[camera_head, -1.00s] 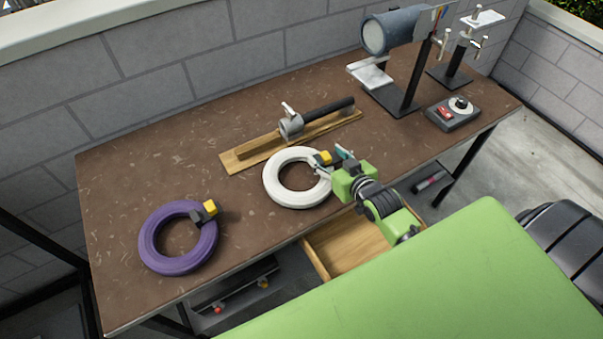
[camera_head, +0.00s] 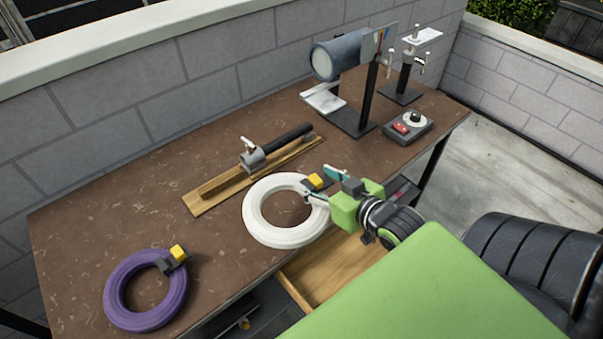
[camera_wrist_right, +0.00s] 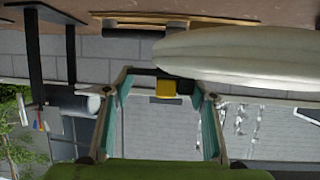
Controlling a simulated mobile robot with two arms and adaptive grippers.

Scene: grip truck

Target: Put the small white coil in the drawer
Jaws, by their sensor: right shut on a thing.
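The white coil (camera_head: 252,215) is a thick ring with a black and yellow clip (camera_head: 316,180) on its right side. My right gripper (camera_head: 318,185) is shut on the coil at this clip. The coil looks a little raised above the tabletop, near its front edge. In the right wrist view the coil (camera_wrist_right: 250,58) fills the upper right, and the clip (camera_wrist_right: 167,88) sits between my fingers. The open wooden drawer (camera_head: 322,268) is below the front edge, partly hidden by my green body. My left gripper is out of view.
A purple coil (camera_head: 115,300) lies at the left of the brown table (camera_head: 90,220). A wooden fixture with a black rod (camera_head: 288,138) stands behind the white coil. A blue-grey cylinder on a stand (camera_head: 340,58) and a control box (camera_head: 409,127) are at the back right.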

